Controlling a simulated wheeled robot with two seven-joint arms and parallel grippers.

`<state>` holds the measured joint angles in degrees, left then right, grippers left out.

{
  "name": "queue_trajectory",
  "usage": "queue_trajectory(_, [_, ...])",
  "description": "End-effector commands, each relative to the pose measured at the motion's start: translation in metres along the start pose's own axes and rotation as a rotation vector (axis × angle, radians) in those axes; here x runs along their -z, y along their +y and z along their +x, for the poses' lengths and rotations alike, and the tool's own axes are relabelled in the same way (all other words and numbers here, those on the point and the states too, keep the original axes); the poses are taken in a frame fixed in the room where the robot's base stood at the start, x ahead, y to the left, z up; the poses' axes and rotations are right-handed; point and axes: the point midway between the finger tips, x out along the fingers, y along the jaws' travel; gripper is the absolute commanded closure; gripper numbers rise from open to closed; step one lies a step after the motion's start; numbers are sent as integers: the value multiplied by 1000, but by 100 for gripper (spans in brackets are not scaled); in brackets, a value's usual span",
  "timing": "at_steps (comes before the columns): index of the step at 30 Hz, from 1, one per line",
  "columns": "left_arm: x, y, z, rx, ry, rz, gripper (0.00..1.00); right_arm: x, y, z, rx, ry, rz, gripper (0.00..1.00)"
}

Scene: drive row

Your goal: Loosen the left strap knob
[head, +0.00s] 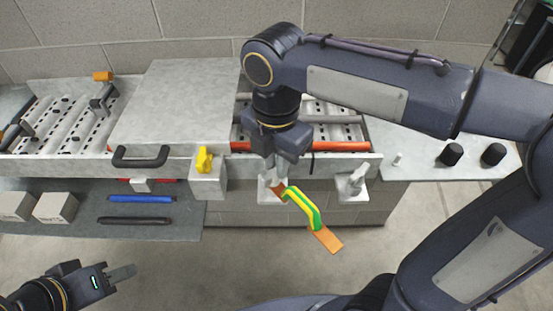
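My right gripper (275,172) points down at a small pale bracket (268,191) on the conveyor's front side. The gripper covers the top of this bracket, so a knob there is hidden. I cannot tell whether its fingers touch or hold anything. A matching bracket to the right carries a grey knob (357,177) in plain view. A green and yellow curved piece (301,206) with an orange strip (328,239) hangs forward from beside the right gripper. My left gripper (122,272) is low at the left, away from the conveyor; its finger gap cannot be made out.
A yellow knob (204,159) sits on a grey block left of the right gripper. A grey cover (175,100) with a black handle (141,157) lies over the conveyor. A lower shelf (90,225) holds white boxes and blue and black bars. Black knobs (451,154) stand at right.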

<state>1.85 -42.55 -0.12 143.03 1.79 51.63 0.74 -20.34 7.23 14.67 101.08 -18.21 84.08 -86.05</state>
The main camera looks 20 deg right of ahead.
Motion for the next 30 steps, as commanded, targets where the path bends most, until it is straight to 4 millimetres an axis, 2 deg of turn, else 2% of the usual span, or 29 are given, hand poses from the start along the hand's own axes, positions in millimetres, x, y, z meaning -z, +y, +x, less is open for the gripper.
queue_trajectory(1, [0, 0, 0, 0, 0, 0, 64, 0, 0, 0, -1, 0, 0, 78])
queue_trajectory(4, [0, 0, 0, 0, 0, 0, 64, 0, 0, 0, 0, 0, 1, 66])
queue_trajectory(14, [0, 0, 0, 0, 0, 0, 64, 0, 0, -4, -1, 0, 2, 66])
queue_trajectory(24, [0, 0, 1, 0, 0, 0, 64, 0, 0, -58, -3, 0, 1, 66])
queue_trajectory(30, [0, 0, 0, 0, 0, 0, 64, 0, 0, -76, 0, 0, 1, 66])
